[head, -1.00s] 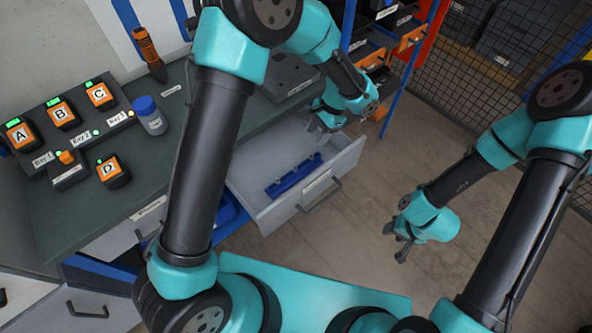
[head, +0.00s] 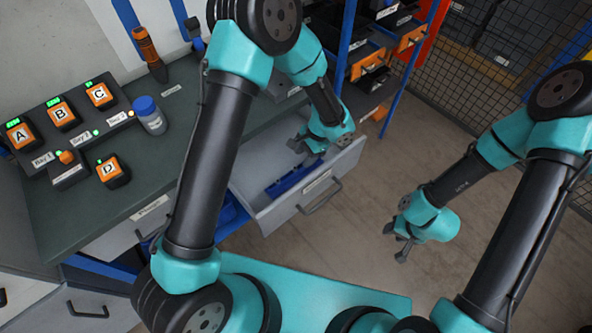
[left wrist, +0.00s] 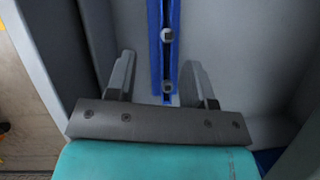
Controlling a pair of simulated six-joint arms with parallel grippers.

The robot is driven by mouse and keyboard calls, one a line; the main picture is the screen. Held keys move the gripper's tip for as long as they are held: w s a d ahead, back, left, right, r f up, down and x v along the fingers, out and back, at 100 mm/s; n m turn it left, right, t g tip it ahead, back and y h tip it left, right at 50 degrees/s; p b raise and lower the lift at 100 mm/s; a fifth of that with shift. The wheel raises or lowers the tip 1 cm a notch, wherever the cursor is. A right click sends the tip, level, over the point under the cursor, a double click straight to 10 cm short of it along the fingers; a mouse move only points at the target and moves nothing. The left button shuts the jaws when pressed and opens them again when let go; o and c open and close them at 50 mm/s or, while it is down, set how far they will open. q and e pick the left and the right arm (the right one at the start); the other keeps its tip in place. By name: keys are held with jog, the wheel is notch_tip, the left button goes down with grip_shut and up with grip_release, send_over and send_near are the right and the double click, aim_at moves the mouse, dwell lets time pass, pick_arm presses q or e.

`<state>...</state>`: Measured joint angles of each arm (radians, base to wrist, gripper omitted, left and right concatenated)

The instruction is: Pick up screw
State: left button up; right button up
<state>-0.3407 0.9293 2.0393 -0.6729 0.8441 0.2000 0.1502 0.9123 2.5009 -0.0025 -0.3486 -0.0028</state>
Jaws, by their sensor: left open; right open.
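A blue strip (head: 283,184) lies in the open grey drawer. The left wrist view shows this strip (left wrist: 156,40) end-on, with two small grey pieces on it that look like screw heads, a farther one (left wrist: 167,34) and a nearer one (left wrist: 167,87). My left gripper (head: 303,145) is over the drawer, open and empty. In the left wrist view its fingers (left wrist: 159,62) stand apart, one on each side of the strip. I cannot tell the height above it. My right gripper (head: 399,246) is open and empty, over the floor at right.
The drawer (head: 265,217) has a raised front wall and side walls close around the left gripper. The bench (head: 100,205) holds lettered orange-and-black blocks and a blue-capped bottle (head: 149,115). A blue-framed rack (head: 402,75) with bins stands behind. The floor at right is clear.

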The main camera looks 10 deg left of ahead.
aim_at(296, 169)
pick_arm(q)
jog(key=shift+x, duration=1.2)
jog(key=shift+x, duration=2.6)
jog(key=shift+w+a, duration=0.1)
jog(key=shift+w, duration=0.1)
jog(key=shift+c, duration=0.3)
grip_shut()
